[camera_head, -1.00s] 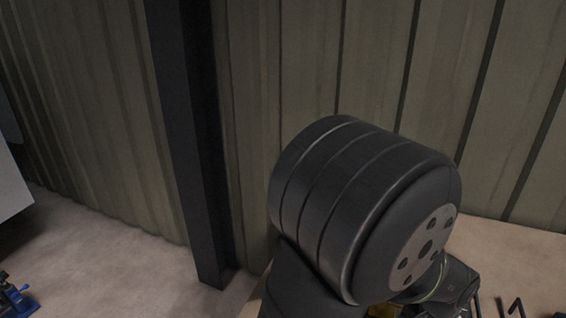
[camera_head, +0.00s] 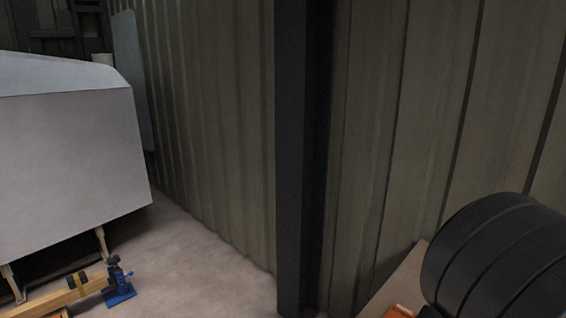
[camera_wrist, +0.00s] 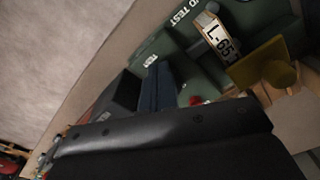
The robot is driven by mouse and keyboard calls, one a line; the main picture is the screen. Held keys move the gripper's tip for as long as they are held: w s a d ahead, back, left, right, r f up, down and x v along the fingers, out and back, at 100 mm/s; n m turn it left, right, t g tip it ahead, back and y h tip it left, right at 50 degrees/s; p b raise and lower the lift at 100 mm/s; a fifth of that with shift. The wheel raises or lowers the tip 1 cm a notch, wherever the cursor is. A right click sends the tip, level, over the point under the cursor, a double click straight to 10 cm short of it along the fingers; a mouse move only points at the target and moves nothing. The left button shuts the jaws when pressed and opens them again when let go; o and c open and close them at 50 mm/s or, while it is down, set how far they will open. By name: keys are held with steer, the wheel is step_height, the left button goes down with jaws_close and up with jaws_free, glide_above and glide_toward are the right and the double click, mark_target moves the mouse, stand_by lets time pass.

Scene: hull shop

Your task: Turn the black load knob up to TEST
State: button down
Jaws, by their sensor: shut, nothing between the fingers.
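In the wrist view, a dark green unit (camera_wrist: 185,50) bears white TEST lettering, one label at the top and one further left. I cannot make out the black load knob for certain. A small red part (camera_wrist: 195,100) shows at the unit's lower edge. My gripper (camera_wrist: 165,128) is the black shape across the lower part of the wrist view. It is shut and empty, close in front of the unit and covering what lies below. The head view shows neither the unit nor my gripper.
In the wrist view, a tag reading L-65 (camera_wrist: 221,42) and a yellowish piece (camera_wrist: 262,65) stand right of the unit. In the head view, a dark post (camera_head: 302,150) stands at a ribbed wall (camera_head: 215,130). A pale hull (camera_head: 70,140) and blue clamp (camera_head: 118,284) are left.

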steer(key=shift+w, duration=0.45)
stand_by(0.6)
steer(key=shift+r, duration=0.1)
steer(key=shift+a, duration=0.35)
step_height(320, 180, up, 6)
steer(key=shift+s+a+f, duration=0.1)
stand_by(0.4)
steer(key=shift+s+d+f, duration=0.1)
steer(key=shift+s+f, duration=0.05)
steer(key=shift+f, duration=1.35)
steer(key=shift+s+d+f, duration=0.1)
steer(key=shift+s+f, duration=0.05)
steer(key=shift+f, duration=1.35)
steer(key=shift+w+d, duration=0.1)
steer(key=shift+d, duration=0.2)
